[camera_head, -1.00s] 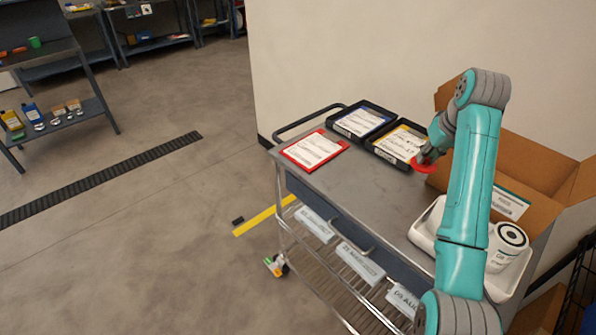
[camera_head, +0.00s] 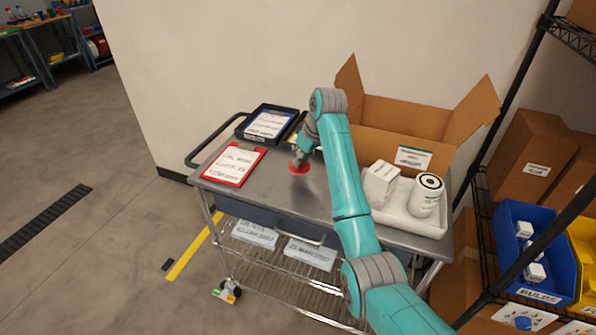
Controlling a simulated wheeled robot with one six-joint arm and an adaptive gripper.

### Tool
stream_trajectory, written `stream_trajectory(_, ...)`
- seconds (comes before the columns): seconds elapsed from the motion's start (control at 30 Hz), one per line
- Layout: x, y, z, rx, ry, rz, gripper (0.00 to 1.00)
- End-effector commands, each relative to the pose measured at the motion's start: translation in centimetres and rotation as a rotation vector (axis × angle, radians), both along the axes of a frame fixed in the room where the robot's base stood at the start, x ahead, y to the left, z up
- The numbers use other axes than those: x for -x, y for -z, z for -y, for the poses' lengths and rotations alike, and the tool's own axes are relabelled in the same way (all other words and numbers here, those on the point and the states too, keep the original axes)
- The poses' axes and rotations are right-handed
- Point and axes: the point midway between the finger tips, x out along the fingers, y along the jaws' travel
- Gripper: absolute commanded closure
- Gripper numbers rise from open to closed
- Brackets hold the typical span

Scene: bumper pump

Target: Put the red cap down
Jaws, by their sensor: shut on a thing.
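The red cap (camera_head: 299,169) is a small red disc over the grey top of the cart (camera_head: 262,192), near its middle. My gripper (camera_head: 298,160) points down and is shut on the cap. The fingers are small and partly blurred in this view. I cannot tell whether the cap touches the cart top or hangs just above it.
A red-edged sheet (camera_head: 234,165) lies left of the cap, and a black tray (camera_head: 268,123) stands behind it. A second tray is mostly hidden by my arm. A white tray (camera_head: 411,222) with a white box (camera_head: 381,183) and canister (camera_head: 427,194) stands right. An open carton (camera_head: 400,117) is behind.

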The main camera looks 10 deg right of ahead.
Motion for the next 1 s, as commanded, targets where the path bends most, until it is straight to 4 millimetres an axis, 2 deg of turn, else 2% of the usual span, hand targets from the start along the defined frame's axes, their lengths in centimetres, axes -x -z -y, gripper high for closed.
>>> stream_trajectory(0.4,0.0,4.3,0.0,0.000,-0.001,0.000,1.00)
stream_trajectory(0.77,0.0,4.7,0.0,0.000,-0.001,0.000,1.00)
stream_trajectory(0.8,0.0,4.7,0.0,0.000,-0.001,0.000,0.73)
stream_trajectory(0.87,0.0,4.7,0.0,0.000,-0.001,0.000,0.58)
stream_trajectory(0.9,0.0,4.7,0.0,0.000,-0.001,0.000,0.52)
stream_trajectory(1.0,0.0,4.7,-0.1,0.000,-0.001,0.001,0.52)
